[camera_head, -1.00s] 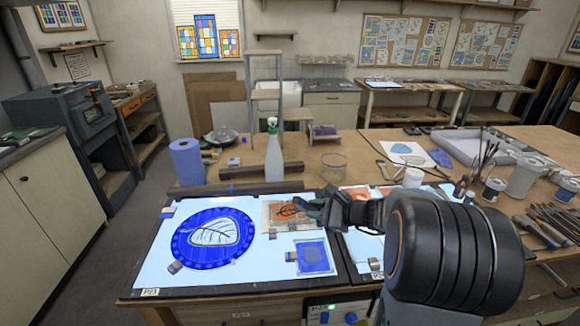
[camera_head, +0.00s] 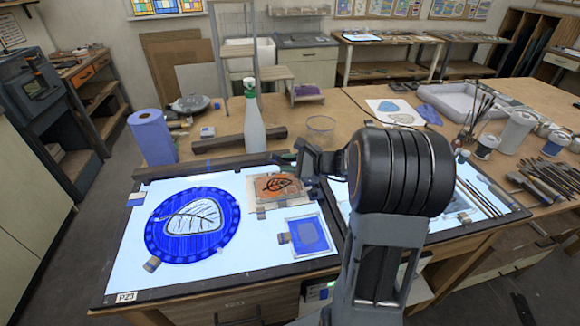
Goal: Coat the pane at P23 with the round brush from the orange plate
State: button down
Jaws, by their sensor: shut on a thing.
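The P23 label (camera_head: 125,297) is at the front left corner of the lit panel (camera_head: 135,255). On this panel lies a round blue pane (camera_head: 160,240) with a pale, dark-veined leaf in its middle. To its right is an orange plate (camera_head: 262,203) with a dark leaf drawing. Below that lies a small blue square plate (camera_head: 295,238). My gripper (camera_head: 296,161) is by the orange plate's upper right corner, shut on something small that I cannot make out. My arm hides part of the area behind it. I cannot make out the round brush.
A spray bottle (camera_head: 253,125), a blue paper roll (camera_head: 151,138) and a glass jar (camera_head: 320,130) stand behind the panel. A second lit panel (camera_head: 338,197) is partly behind my arm. Brushes and pots crowd the right side.

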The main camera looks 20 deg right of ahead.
jog(key=shift+w+d, duration=0.1)
jog(key=shift+w, duration=1)
jog(key=s+a+b, duration=0.2)
jog(key=a+b, duration=0.3)
jog(key=a, duration=0.7)
jog(key=shift+s+a+f, duration=0.15)
jog(key=shift+s+a, duration=0.15)
jog(key=shift+a, duration=0.1)
jog(key=shift+b, duration=0.4)
jog(key=shift+f+b, duration=0.4)
jog(key=shift+b, duration=0.3)
jog(key=shift+d, duration=0.1)
jog(key=s+d, duration=0.1)
jog(key=d, duration=0.5)
jog(key=shift+s+d, duration=0.15)
jog(key=shift+s, duration=0.05)
dwell(0.6)
